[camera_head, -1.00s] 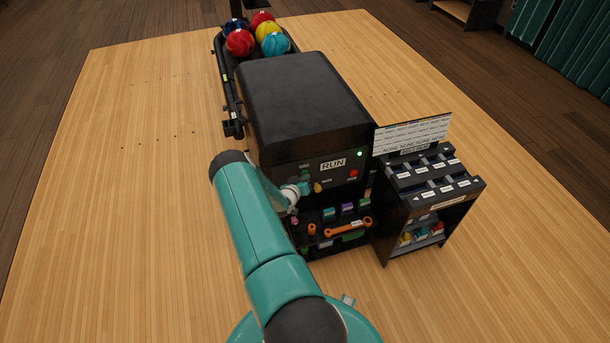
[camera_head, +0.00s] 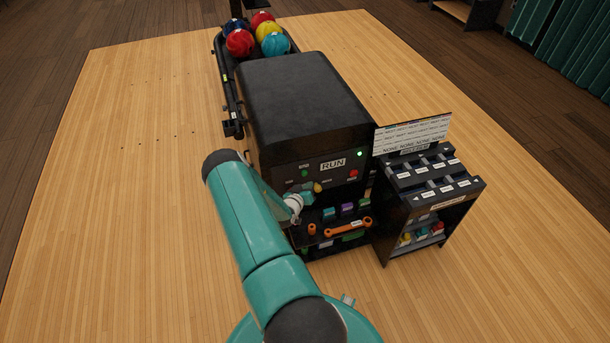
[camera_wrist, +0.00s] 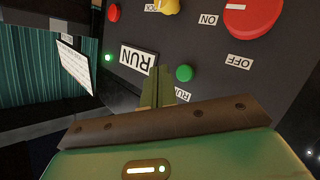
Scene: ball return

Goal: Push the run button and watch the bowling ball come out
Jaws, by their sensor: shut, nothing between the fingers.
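The green run button (camera_head: 305,173) is on the front panel of the black ball return (camera_head: 303,100). In the wrist view, the green button (camera_wrist: 184,72) has a small RUN label (camera_wrist: 182,95) beside it. My gripper (camera_wrist: 160,72) is shut and empty. Its fingertips show just left of the green button in that view; I cannot tell whether they touch the panel. In the head view my gripper (camera_head: 308,189) is just below the button, near the yellow knob (camera_head: 317,187). Several bowling balls (camera_head: 258,37) lie in the rack behind.
A RUN sign (camera_head: 333,164), a lit green lamp (camera_head: 359,154) and a red button (camera_head: 353,173) share the panel. A large red control (camera_wrist: 250,15) sits near ON and OFF labels. An orange wrench (camera_head: 347,228) lies below. A black shelf stand (camera_head: 430,195) is to the right.

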